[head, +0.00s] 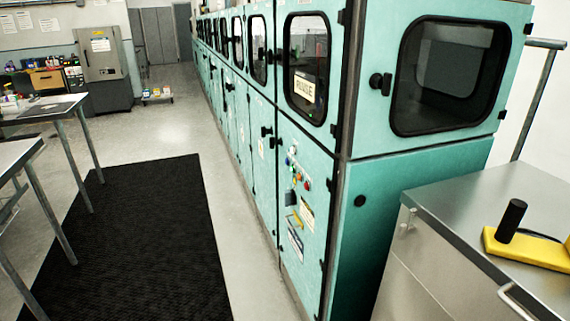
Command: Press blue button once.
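A control panel (299,190) is on the lower door of the near teal cabinet. It carries a cluster of small coloured buttons, too small to tell apart fully. A bluish button (288,161) seems to be at its upper left, with green, yellow and red ones lower and to the right. Whether any button is pressed cannot be told. Neither of my grippers is in view.
A row of teal cabinets (345,130) with dark windows runs into the distance. A black mat (140,240) covers the floor to the left, with metal tables (45,112) beyond it. A steel counter (480,225) with a yellow device (525,248) stands at right.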

